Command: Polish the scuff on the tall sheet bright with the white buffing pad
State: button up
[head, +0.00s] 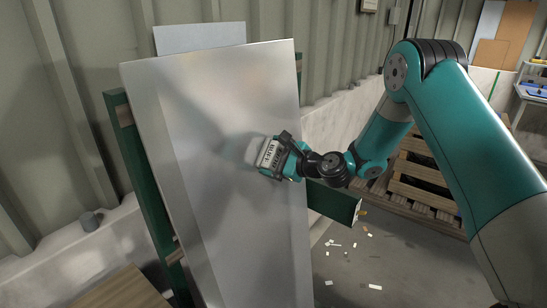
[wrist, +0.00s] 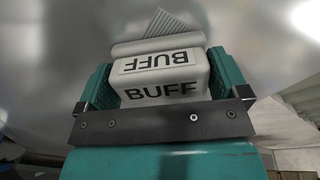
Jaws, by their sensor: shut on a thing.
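The tall sheet (head: 225,190) is a grey metal panel leaning back on a green frame. My gripper (head: 276,155) is at the sheet's right-middle part, shut on the white buffing pad (head: 256,151). In the wrist view, the pad's white block (wrist: 165,78) is marked BUFF and sits between my gripper's two green fingers (wrist: 160,85). The pad's face is at or very near the sheet (wrist: 50,50); I cannot tell whether it presses on it. A cloudy, duller patch shows on the sheet around the pad; the scuff's outline is not clear and the pad hides part of the surface.
The green frame (head: 140,185) stands behind the sheet, with a green beam (head: 332,203) jutting out right. Wooden pallets (head: 425,175) stand at the right by a low wall. Small white scraps (head: 374,287) lie on the floor. A wooden top (head: 120,292) is at the lower left.

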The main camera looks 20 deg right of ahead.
aim_at(274, 168)
jog(key=shift+w+a+r+p, duration=0.15)
jog(key=shift+w+r+p, duration=0.05)
jog(key=shift+r+p, duration=0.75)
jog(key=shift+w+a+r+p, duration=0.1)
jog(key=shift+w+r+p, duration=0.05)
jog(key=shift+r+p, duration=0.7)
jog(key=f+b, duration=0.1)
jog(key=f, duration=0.1)
jog(key=f+b, duration=0.1)
jog(key=shift+s+b, duration=0.25)
jog(key=shift+b, duration=0.1)
jog(key=shift+s+d+f+b, duration=0.1)
jog(key=shift+d+f+b, duration=0.05)
jog(key=shift+f+b, duration=0.2)
jog(key=shift+f, duration=0.1)
jog(key=shift+s+d+f+b, duration=0.1)
jog(key=shift+d+f+b, duration=0.05)
jog(key=shift+f+b, duration=1.4)
jog(key=shift+f, duration=0.1)
jog(key=shift+p, duration=0.3)
